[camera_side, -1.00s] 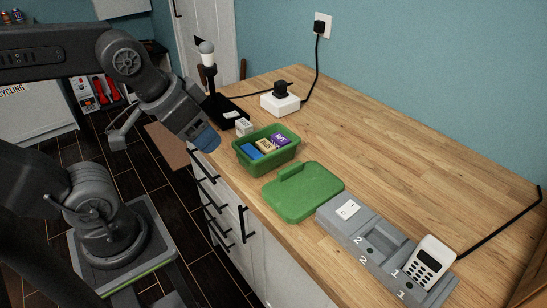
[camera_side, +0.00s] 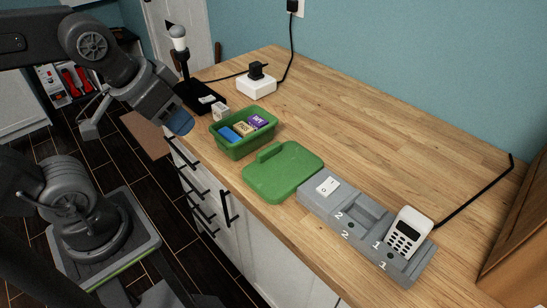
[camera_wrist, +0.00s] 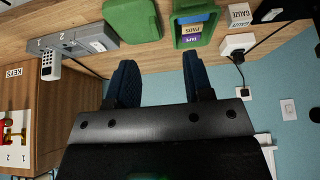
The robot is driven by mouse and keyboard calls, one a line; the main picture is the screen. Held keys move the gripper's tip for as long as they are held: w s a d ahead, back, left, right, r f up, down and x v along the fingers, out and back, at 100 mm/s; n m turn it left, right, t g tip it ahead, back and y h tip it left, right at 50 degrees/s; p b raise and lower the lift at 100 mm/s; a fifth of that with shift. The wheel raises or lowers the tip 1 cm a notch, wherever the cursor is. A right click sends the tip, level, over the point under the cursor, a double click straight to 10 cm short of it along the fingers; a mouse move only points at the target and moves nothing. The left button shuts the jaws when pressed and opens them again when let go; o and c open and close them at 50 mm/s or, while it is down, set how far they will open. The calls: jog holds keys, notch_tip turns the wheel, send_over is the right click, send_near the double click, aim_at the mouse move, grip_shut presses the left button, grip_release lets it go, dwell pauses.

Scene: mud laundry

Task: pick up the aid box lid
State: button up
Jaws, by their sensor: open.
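The green aid box lid (camera_side: 285,172) lies flat on the wooden counter near its front edge, with a raised handle bar along its left side. In the wrist view the lid (camera_wrist: 131,20) is at the top, left of the box. The open green aid box (camera_side: 243,146) stands just behind and left of the lid, holding blue, tan and purple packs; it also shows in the wrist view (camera_wrist: 193,42). My gripper (camera_side: 181,122) is up left of the box, apart from the lid. In the wrist view its two blue fingers (camera_wrist: 158,75) are spread and empty.
A white power block (camera_side: 257,87), a black lamp stand (camera_side: 199,97) and a small white box (camera_side: 220,112) stand behind. The counter's back middle is clear.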

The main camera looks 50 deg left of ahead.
jog(key=w+d+g, duration=0.2)
jog(key=w+g, duration=0.1)
jog(key=w, duration=0.6)
jog(key=g, duration=0.3)
send_over(259, 154)
jog(key=f, duration=1.1)
jog(key=shift+w+d+f, duration=0.15)
jog(key=shift+d+f, duration=0.1)
jog(key=shift+d, duration=0.15)
jog(key=shift+a+f, duration=0.2)
jog(key=shift+f, duration=1.15)
jog(key=shift+a+f, duration=0.15)
jog(key=shift+f, duration=1.2)
grip_shut()
